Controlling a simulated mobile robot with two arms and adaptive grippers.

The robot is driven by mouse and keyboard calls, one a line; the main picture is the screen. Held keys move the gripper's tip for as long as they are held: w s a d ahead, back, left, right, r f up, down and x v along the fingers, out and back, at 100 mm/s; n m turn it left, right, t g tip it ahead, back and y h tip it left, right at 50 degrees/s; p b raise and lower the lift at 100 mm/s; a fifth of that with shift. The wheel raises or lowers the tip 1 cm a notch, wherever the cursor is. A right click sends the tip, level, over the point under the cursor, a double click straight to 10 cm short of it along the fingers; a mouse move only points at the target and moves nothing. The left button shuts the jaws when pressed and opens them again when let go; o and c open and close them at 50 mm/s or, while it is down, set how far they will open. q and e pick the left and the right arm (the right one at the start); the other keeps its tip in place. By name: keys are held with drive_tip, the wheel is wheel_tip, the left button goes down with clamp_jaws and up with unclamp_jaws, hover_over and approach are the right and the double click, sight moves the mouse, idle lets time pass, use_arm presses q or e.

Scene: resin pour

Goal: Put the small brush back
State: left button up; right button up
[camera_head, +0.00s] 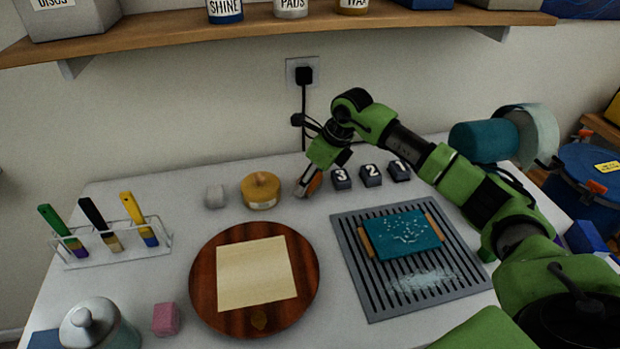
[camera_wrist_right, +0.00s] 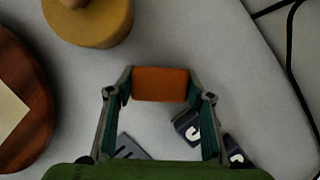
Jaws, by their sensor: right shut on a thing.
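My right gripper (camera_head: 308,186) is low over the back of the table, between the round yellow tub and the numbered blocks. In the wrist view it (camera_wrist_right: 161,88) is shut on an orange-brown, flat-topped block (camera_wrist_right: 160,84), held between both fingertips. This may be the small brush, but no bristles show; its underside is hidden, and I cannot tell whether it touches the table. A clear rack (camera_head: 108,240) at the left holds a green-handled brush (camera_head: 58,227), a black-handled brush (camera_head: 97,220) and a yellow-handled brush (camera_head: 135,212). My left gripper is not in view.
In front are a round wooden board (camera_head: 206,290) and a slatted grey mat (camera_head: 352,270) with a teal piece (camera_head: 402,235).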

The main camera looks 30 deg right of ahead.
drive_tip(key=shift+f, duration=0.2)
drive_tip(key=o, duration=1)
drive_tip(key=shift+r, duration=0.15)
drive_tip(key=shift+r, duration=0.2)
drive_tip(key=b+v, duration=0.1)
drive_tip(key=v, duration=1)
drive_tip(key=shift+s+d+r+b, duration=0.1)
drive_tip(key=shift+s+r+b, duration=0.05)
drive_tip(key=shift+r+b, duration=0.2)
